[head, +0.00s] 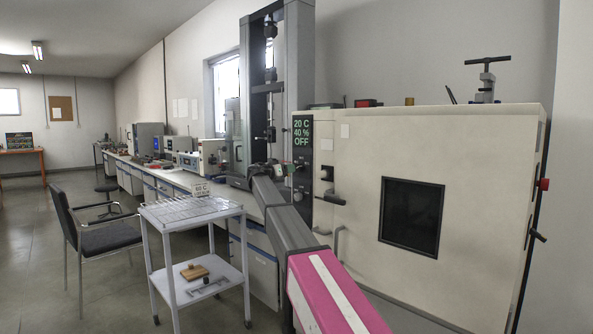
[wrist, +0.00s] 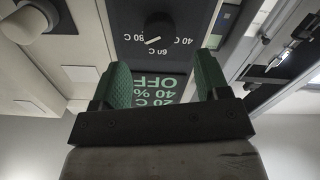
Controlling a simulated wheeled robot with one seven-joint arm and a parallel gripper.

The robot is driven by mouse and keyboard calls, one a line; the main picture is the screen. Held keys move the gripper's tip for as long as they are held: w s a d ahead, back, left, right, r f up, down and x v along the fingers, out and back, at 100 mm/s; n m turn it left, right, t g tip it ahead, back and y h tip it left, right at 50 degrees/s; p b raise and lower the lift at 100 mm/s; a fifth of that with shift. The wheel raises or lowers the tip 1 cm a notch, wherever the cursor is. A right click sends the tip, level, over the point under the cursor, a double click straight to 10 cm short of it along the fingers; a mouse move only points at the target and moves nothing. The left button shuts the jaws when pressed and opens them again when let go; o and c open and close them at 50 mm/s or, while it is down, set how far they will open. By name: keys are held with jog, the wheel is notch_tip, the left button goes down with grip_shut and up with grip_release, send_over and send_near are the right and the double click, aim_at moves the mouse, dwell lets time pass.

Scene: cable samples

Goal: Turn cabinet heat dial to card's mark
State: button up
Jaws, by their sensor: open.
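The cabinet (head: 365,140) is a large cream box with a dark window, at right in the head view. Its display (head: 303,130) reads 20 C, 40 %, OFF and shows upside down in the wrist view (wrist: 155,90). The heat dial (wrist: 158,27) is a round black knob with a white line, on a dark panel marked 40, 60 and 80 C. The line lies on the side of the 60 C and 80 C marks; its exact setting is unclear. A small card (head: 200,189) by the trolley seems to read 60 C. My gripper (wrist: 163,80) is open and empty, apart from the dial.
A white trolley (head: 192,211) with a wire top stands left of my arm, a wooden block (head: 194,272) on its lower shelf. A black chair (head: 95,238) is farther left.

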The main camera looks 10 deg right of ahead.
aim_at(297, 168)
jog(key=x, duration=0.7)
jog(key=shift+w+d, duration=0.1)
jog(key=shift+c, duration=0.4)
jog(key=c, duration=0.9)
